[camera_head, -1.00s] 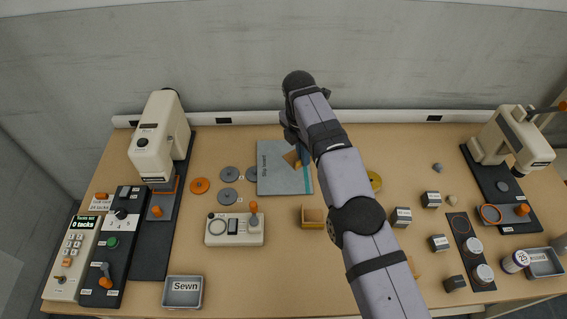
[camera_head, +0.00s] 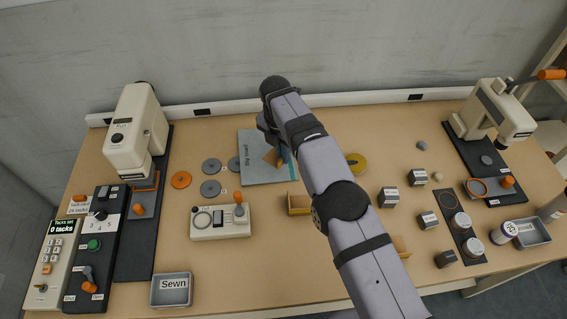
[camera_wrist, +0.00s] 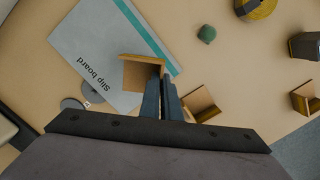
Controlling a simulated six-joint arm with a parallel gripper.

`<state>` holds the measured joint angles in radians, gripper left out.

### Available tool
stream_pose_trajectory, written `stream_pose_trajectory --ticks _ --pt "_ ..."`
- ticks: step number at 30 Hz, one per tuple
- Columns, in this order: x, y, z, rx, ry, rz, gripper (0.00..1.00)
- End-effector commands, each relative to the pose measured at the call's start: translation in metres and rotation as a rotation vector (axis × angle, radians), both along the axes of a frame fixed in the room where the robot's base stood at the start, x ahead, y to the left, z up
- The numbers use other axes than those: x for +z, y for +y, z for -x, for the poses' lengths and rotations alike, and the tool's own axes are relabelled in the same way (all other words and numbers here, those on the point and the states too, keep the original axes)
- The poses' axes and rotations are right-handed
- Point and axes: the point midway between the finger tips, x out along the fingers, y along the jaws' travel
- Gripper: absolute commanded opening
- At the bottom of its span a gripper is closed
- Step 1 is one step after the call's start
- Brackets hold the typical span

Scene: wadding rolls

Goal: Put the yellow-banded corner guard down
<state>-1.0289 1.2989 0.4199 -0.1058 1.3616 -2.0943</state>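My gripper (camera_wrist: 163,98) has its two blue fingers close together on a tan, L-shaped corner guard (camera_wrist: 138,74). A second corner guard (camera_wrist: 201,104) stands right of the fingers, and a third (camera_wrist: 304,98) is at the far right. My arm hides part of the table.
A yellow roll (camera_head: 357,163) lies right of my arm. A small dark green lump (camera_wrist: 207,34) lies on the table. The control box (camera_head: 220,222) and grey discs (camera_head: 211,167) are left. Dark labelled blocks (camera_head: 389,197) stand right. Bare table lies around the second guard.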

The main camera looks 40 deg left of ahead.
Motion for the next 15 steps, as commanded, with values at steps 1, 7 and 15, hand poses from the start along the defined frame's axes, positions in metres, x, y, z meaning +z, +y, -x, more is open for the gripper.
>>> stream_pose_trajectory --ticks 1,7,15 --pt "-0.001 0.0 0.0 0.0 0.0 0.0 0.0" --pt "-0.005 0.0 0.0 0.0 0.0 0.0 0.0" --pt "-0.033 -0.001 0.0 0.0 0.001 0.002 0.0"
